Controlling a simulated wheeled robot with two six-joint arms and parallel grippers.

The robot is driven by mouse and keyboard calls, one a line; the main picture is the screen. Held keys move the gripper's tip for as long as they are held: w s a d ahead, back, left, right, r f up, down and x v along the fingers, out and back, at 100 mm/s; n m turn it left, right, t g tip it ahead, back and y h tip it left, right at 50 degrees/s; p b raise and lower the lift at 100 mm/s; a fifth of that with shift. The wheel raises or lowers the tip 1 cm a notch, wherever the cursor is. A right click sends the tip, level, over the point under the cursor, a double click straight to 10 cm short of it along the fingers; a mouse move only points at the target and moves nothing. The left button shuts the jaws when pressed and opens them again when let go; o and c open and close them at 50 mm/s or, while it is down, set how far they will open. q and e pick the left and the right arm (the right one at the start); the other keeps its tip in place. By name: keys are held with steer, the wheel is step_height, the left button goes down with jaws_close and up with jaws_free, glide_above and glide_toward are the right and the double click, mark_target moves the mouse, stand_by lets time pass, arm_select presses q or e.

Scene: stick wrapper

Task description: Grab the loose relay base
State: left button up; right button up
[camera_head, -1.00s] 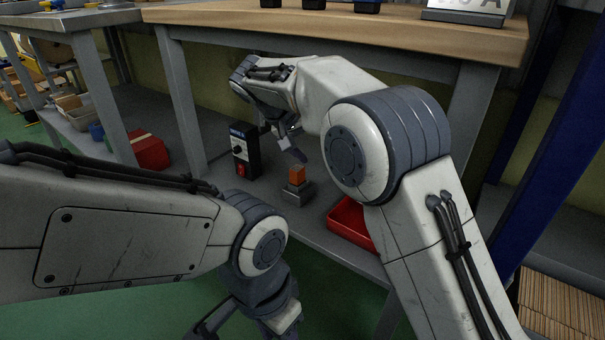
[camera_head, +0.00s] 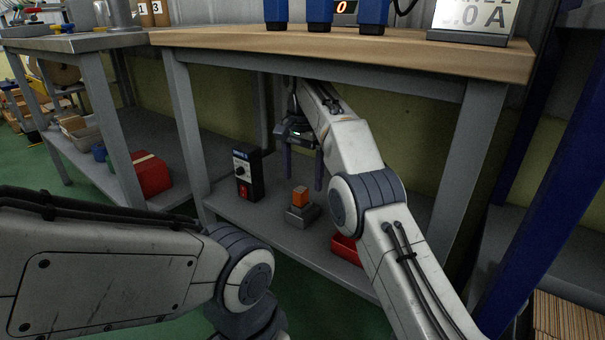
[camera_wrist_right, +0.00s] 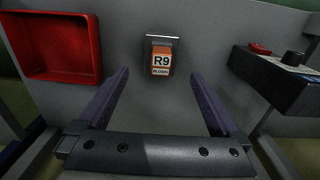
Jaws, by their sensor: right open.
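The relay base (camera_head: 301,215) is a small grey block on the lower shelf. An orange relay (camera_head: 300,196) sits on it. In the right wrist view the relay (camera_wrist_right: 161,62) bears the label "R9 BLOWN", and a strip of the grey base (camera_wrist_right: 161,39) shows behind it. My right gripper (camera_head: 303,183) is open, with its fingers pointing down above the shelf. In its wrist view the relay lies ahead, between the two fingertips (camera_wrist_right: 160,76), apart from both. My left arm comes in at the lower left; its gripper is out of view.
A black control box (camera_head: 247,175) with a dial stands left of the relay. A red bin (camera_head: 346,249) sits to the right, partly behind my right arm. The wooden bench top (camera_head: 400,55) is above the shelf (camera_head: 265,220). A table leg (camera_head: 186,125) stands at left.

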mark_target(302, 205)
step_height(302, 205, down, 9)
steer(key=b, duration=0.9)
steer(key=shift+f+b, duration=0.55)
steer(key=shift+f, duration=0.2)
arm_select(q)
step_height(302, 205, down, 10)
